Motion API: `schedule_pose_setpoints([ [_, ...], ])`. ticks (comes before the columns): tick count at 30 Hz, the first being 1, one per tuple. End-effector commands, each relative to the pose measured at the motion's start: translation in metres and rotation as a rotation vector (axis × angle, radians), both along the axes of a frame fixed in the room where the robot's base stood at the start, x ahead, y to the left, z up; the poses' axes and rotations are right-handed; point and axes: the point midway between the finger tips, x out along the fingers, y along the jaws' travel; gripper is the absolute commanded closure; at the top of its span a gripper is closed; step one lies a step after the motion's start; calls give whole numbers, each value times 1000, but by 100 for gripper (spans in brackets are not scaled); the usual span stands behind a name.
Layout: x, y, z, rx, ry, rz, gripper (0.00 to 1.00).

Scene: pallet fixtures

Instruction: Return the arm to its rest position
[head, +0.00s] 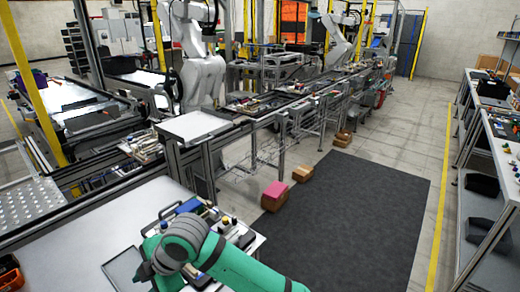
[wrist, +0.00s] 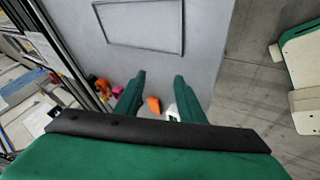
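My arm (head: 235,262), green with grey joints, reaches in from the bottom of the head view over a light table (head: 105,225). My gripper's end is mostly hidden behind the wrist joint there. In the wrist view my gripper (wrist: 160,78) shows two green fingers standing apart. No held object shows between the fingertips. A small orange piece (wrist: 153,104) and a white piece show in the gap further back; they appear to lie beyond the fingers, though their distance is hard to tell.
A flat dark-rimmed tray (head: 124,267) lies left of my wrist. A fixture with a blue part (head: 188,206) stands just behind it. Small orange and pink pieces (wrist: 103,86) lie left of the fingers in the wrist view. A dark floor mat (head: 350,215) lies clear at right.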

Motion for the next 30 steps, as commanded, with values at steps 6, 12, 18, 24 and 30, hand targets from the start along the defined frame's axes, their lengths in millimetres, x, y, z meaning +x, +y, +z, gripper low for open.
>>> schedule_pose_setpoints([
  [6, -4, 54, 22, 315, 59, -130, 64],
  [12, 1, 80, 43, 576, 129, -274, 64],
  [18, 10, 83, 55, 808, 210, -443, 64],
  [24, 21, 68, 52, 1006, 285, -631, 64],
  [30, 28, 37, 32, 1170, 348, -838, 64],
])
